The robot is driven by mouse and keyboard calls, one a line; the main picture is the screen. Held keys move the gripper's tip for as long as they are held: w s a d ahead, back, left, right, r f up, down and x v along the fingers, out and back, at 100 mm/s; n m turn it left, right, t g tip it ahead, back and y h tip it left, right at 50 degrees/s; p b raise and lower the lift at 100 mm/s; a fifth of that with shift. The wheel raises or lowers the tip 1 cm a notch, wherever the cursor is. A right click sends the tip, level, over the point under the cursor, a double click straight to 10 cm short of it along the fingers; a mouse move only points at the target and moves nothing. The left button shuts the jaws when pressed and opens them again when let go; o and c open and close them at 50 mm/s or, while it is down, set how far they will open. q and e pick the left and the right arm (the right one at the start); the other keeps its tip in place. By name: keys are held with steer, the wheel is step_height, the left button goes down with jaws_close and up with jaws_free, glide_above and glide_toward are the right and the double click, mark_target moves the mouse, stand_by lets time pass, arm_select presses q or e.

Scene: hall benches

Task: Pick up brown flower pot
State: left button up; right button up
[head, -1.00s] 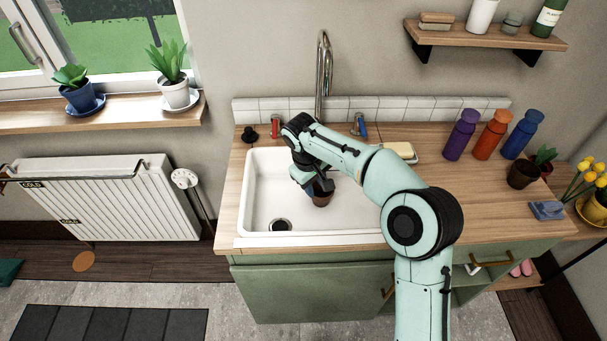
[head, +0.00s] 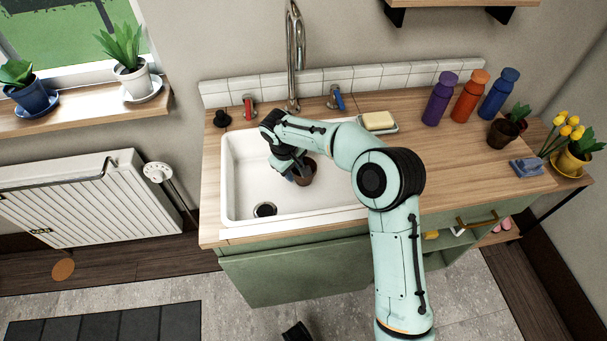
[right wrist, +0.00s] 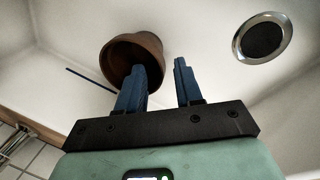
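The drain (head: 265,209) is left of the pot. The faucet (head: 295,55) rises behind the sink. A soap dish (head: 380,122), several bottles, a second brown pot with a plant (head: 503,132) and a sponge (head: 526,167) stand right. A dark object shows at the bottom edge.

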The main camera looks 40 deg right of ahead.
mark_target(297, 180)
steer(key=x, duration=0.4)
steer(key=shift+f, duration=0.25)
jaws_close()
steer(key=shift+r, duration=0.1)
